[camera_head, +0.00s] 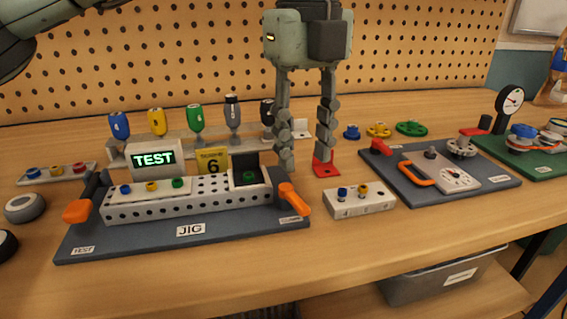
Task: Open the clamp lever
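My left gripper (305,163) points straight down above the back right of the jig, with its two fingers spread apart and nothing between them. The jig (200,228) is a blue-grey base carrying a white perforated beam (140,207). An orange-tipped lever (290,198) sits at the beam's right end, just below and in front of the gripper's left finger, apart from it as far as I can tell. A second orange-tipped lever (80,210) with a dark arm sits at the left end. Which is the clamp lever cannot be read. My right gripper is not in view.
A TEST display (153,159) and a yellow number card (213,163) stand behind the beam. A small white block (358,204) and a board with an orange handle (420,172) lie to the right. A red bracket (326,169) is by the gripper. Coloured drivers (195,120) stand behind.

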